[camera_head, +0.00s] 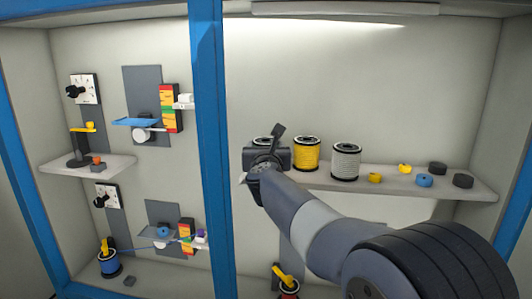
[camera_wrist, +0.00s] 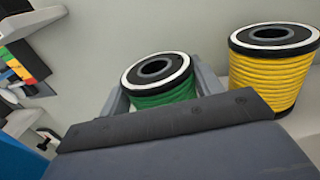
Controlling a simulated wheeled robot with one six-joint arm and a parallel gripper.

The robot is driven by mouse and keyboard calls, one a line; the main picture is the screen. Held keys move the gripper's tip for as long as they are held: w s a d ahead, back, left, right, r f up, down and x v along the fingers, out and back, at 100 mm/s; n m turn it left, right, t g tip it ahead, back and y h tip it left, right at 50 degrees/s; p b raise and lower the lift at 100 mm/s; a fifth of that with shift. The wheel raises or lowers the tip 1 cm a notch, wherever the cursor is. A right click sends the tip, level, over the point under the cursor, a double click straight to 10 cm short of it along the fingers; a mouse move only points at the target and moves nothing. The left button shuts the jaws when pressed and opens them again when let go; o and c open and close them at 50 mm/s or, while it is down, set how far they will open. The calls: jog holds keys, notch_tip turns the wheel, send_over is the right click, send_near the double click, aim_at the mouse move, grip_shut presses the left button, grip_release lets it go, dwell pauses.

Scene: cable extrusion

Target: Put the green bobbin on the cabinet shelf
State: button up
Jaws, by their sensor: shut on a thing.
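The green bobbin (camera_wrist: 165,92) has black rims and a white ring on top. My gripper (camera_wrist: 162,84) is shut on it, with one grey finger on each side, in the wrist view. In the head view my gripper (camera_head: 266,154) is at the left end of the right-hand cabinet shelf (camera_head: 400,185), and it hides most of the bobbin. The bobbin is left of the yellow bobbin, with a small gap between them. Its lower end is hidden, so I cannot tell whether it touches the shelf.
A yellow bobbin (camera_head: 306,154) and a white bobbin (camera_head: 345,161) stand on the shelf. Small yellow, blue and black parts lie to their right. A blue post (camera_head: 208,130) is close on the left.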

jog(key=o, duration=1)
jog(key=s+b, duration=0.3)
jog(key=s, duration=0.9)
jog(key=w+p, duration=0.1)
jog(key=w, duration=0.3)
jog(key=w+p, duration=0.1)
jog(key=w, duration=0.3)
jog(key=w+r+p, duration=0.1)
jog(key=w, duration=0.3)
jog(key=shift+w+p, duration=0.1)
jog(key=shift+p, duration=0.2)
jog(key=shift+r, duration=0.3)
